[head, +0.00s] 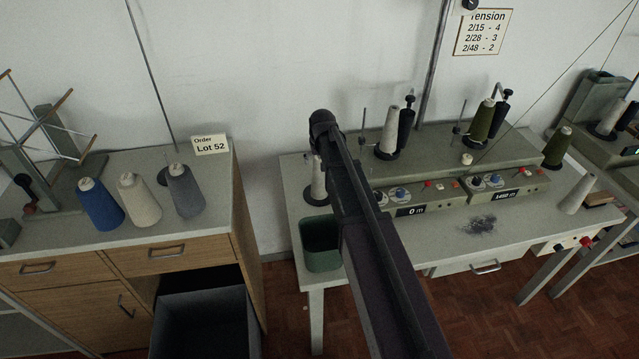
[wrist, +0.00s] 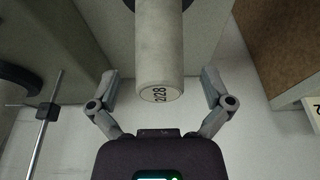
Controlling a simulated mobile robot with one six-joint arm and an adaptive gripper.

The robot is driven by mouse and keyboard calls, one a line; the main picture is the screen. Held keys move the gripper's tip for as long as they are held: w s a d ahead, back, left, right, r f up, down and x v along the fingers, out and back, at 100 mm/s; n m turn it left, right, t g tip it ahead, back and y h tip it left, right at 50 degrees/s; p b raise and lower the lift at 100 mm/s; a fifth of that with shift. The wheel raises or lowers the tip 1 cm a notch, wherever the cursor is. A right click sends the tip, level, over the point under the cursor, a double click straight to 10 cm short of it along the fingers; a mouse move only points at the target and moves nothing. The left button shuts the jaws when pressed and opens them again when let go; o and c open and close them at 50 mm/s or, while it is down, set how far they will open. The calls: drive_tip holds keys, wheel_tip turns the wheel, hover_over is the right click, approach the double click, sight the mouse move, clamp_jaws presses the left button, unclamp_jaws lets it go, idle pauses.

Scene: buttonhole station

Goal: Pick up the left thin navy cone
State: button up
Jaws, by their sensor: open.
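A blue cone (head: 100,205) stands at the left of a row on the wooden cabinet in the head view; no other clearly navy cone shows. My gripper (wrist: 160,76) is open in the wrist view, with one finger on each side of a pale cone (wrist: 160,45) near its narrow end, which is marked 2/28. Gaps show between both fingers and the cone. This pale cone appears to be the one at the table's left end in the head view (head: 318,182), partly hidden by my arm. My gripper is hidden in the head view.
A cream cone (head: 135,200) and a grey cone (head: 185,190) stand beside the blue one, in front of a Lot 52 card (head: 210,145). Winding units with several cones line the table (head: 530,215).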

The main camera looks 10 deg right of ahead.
drive_tip(key=shift+w+f+b, duration=0.15)
drive_tip(key=shift+f+b, duration=0.15)
drive_tip(key=shift+f, duration=0.3)
drive_tip(key=c, duration=1)
